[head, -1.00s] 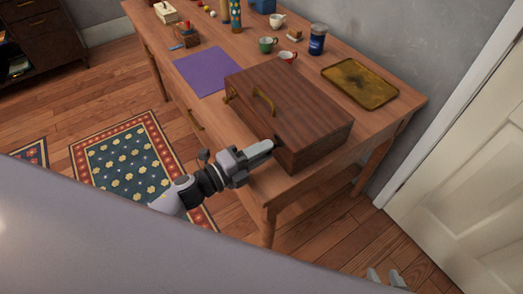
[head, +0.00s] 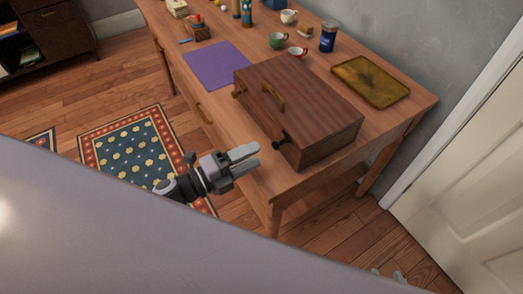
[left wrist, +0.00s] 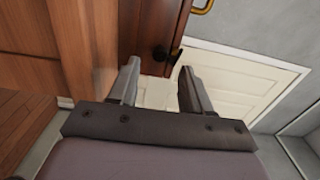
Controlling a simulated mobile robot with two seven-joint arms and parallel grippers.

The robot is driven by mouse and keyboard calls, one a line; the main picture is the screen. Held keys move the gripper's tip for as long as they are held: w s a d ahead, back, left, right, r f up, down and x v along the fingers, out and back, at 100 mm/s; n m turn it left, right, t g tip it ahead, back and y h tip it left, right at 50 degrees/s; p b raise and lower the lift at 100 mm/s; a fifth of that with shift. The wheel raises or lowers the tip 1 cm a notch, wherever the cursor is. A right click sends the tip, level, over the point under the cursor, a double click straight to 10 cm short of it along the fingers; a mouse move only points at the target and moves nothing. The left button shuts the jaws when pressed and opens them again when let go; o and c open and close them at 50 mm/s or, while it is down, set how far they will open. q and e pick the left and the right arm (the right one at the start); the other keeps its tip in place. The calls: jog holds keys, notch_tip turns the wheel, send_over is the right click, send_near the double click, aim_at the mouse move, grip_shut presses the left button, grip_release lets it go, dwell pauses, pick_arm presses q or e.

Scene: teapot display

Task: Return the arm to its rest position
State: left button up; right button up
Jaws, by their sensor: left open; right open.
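My left gripper (head: 250,159) is at the front edge of the table (head: 285,190) in the head view, just left of a dark wooden box. Its two fingers are apart with nothing between them; the left wrist view (left wrist: 160,85) shows the same. My right gripper (head: 388,275) shows only as small grey tips at the bottom right and looks empty; the rest is hidden.
The wooden box (head: 315,110) has a brass handle on top and a dark knob (head: 281,138) near my left gripper. A purple mat (head: 218,66), a brass tray (head: 370,80), a blue jar (head: 328,37) and cups share the table. A patterned rug (head: 130,150) lies below.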

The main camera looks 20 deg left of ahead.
pick_arm(q)
jog(key=shift+v, duration=0.8)
jog(key=s+a+f+n+g+y, duration=0.1)
jog(key=s+f+n+y, duration=0.3)
jog(key=n, duration=0.7)
jog(key=s+a+f+n+g+y+p, duration=0.1)
jog(key=s+f+n+g+y, duration=0.1)
jog(key=s+f+n+y, duration=0.2)
jog(key=s+f+n, duration=0.1)
jog(key=s+n, duration=0.2)
jog(key=n, duration=0.5)
jog(key=shift+s+f+g+y+p, duration=0.2)
jog(key=shift+s+g+y+p, duration=0.1)
jog(key=shift+y, duration=0.1)
